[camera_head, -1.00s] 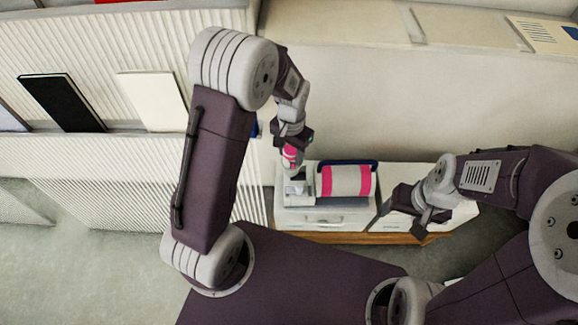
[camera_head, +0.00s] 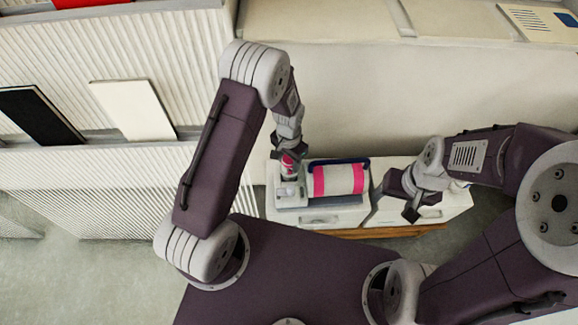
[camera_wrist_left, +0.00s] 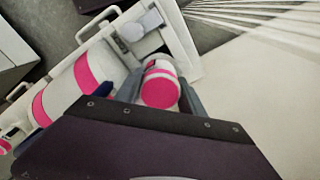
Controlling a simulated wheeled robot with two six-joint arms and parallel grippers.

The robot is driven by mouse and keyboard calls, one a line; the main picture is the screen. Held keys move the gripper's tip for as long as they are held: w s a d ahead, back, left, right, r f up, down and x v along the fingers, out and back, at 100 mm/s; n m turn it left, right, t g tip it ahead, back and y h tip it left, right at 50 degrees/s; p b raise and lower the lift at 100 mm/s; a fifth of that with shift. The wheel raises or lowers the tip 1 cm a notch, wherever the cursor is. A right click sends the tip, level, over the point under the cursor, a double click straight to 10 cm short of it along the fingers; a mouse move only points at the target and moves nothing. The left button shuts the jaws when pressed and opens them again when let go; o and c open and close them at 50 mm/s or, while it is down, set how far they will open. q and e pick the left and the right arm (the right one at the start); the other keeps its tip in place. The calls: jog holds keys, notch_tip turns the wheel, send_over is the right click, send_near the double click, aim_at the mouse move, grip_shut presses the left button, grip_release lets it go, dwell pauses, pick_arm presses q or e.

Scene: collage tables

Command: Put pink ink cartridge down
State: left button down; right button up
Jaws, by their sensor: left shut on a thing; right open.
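The pink ink cartridge (camera_head: 288,166) is a small white cylinder with pink bands and a pink end. My left gripper (camera_head: 288,160) is shut on it, just above the left part of a white unit (camera_head: 291,203) on a low cabinet. In the left wrist view, the cartridge (camera_wrist_left: 160,86) sits between the fingers with its pink end toward the camera. I cannot tell whether it touches the unit. My right gripper (camera_head: 412,207) is open and empty, to the right of the unit.
A larger white roll with pink bands (camera_head: 338,179) lies on the unit, right of the cartridge. The white cabinet top (camera_head: 392,179) extends to the right. A ribbed light shelf with dark and white panels (camera_head: 133,110) stands at left.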

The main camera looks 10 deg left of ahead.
pick_arm(q)
notch_tip(320, 180, down, 3)
jog(key=shift+s, duration=0.1)
jog(key=shift+f+b, duration=0.15)
jog(key=shift+b, duration=0.15)
jog(key=c, duration=0.7)
grip_release()
notch_tip(320, 180, up, 12)
jog(key=shift+r+p, duration=0.25)
jog(key=shift+p, duration=1)
